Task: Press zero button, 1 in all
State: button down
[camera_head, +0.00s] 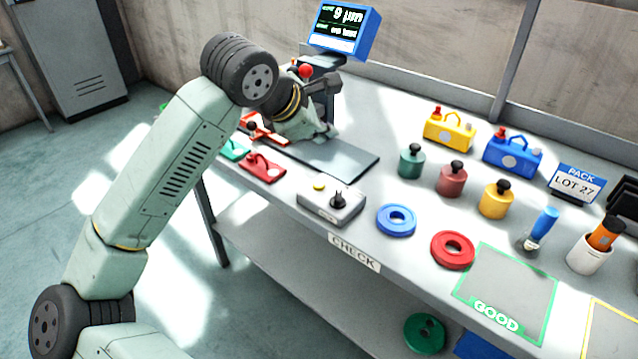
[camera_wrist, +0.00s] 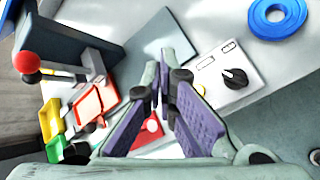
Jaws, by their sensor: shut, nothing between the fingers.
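The small yellow button (camera_head: 319,187) sits on a grey control box (camera_head: 326,211) with a black knob (camera_head: 338,199) near the table's front edge. In the wrist view the box (camera_wrist: 222,66) is right of my fingers, and the yellow button (camera_wrist: 200,88) shows in part beside the right finger. Any label naming the zero button is not legible. My gripper (camera_wrist: 162,72) is shut and empty. In the head view my gripper (camera_head: 310,128) is over the table, behind and left of the box, apart from the button; its fingertips are hard to make out there.
A blue display (camera_head: 345,30) reads about 9 µm above a stand with a red-ball lever (camera_head: 305,71). Red (camera_head: 262,167) and green handled parts lie left of the box. Blue (camera_head: 397,220) and red (camera_head: 453,250) rings lie right, with coloured weights (camera_head: 411,161) behind.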

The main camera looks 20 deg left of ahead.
jog(key=b, duration=0.4)
send_over(321, 186)
notch_tip(321, 186, down, 8)
jog(key=shift+r, duration=0.15)
jog(key=shift+f+b, duration=0.5)
jog(key=shift+b, duration=0.3)
jog(key=shift+f, duration=0.15)
dwell(0.4)
jog(key=shift+f+b, duration=0.3)
jog(key=shift+b, duration=0.5)
jog(key=shift+f+b, duration=0.45)
jog(key=shift+b, duration=0.2)
dwell(0.4)
jog(key=shift+r, duration=0.95)
